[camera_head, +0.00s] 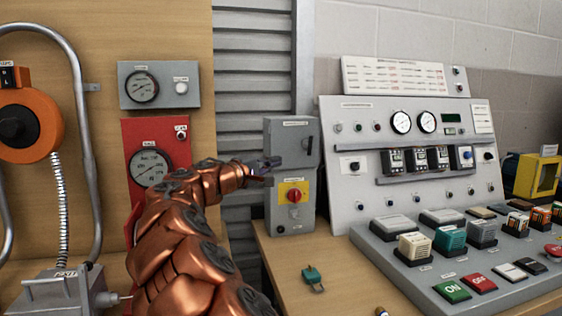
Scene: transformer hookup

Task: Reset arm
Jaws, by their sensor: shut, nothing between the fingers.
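My copper-coloured arm (190,240) reaches up from the bottom of the head view, left of centre. My gripper (268,165) is at its end, small and dark, in front of the grey switch box with a red rotary knob (294,196) on a yellow plate. The fingers look closed with nothing held. I cannot tell whether they touch the box.
A control console (400,170) with gauges and switches fills the right. A small green plug-like part (312,276) lies on the wooden table (285,250). A red gauge panel (150,130) and an orange round device (22,124) are on the left.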

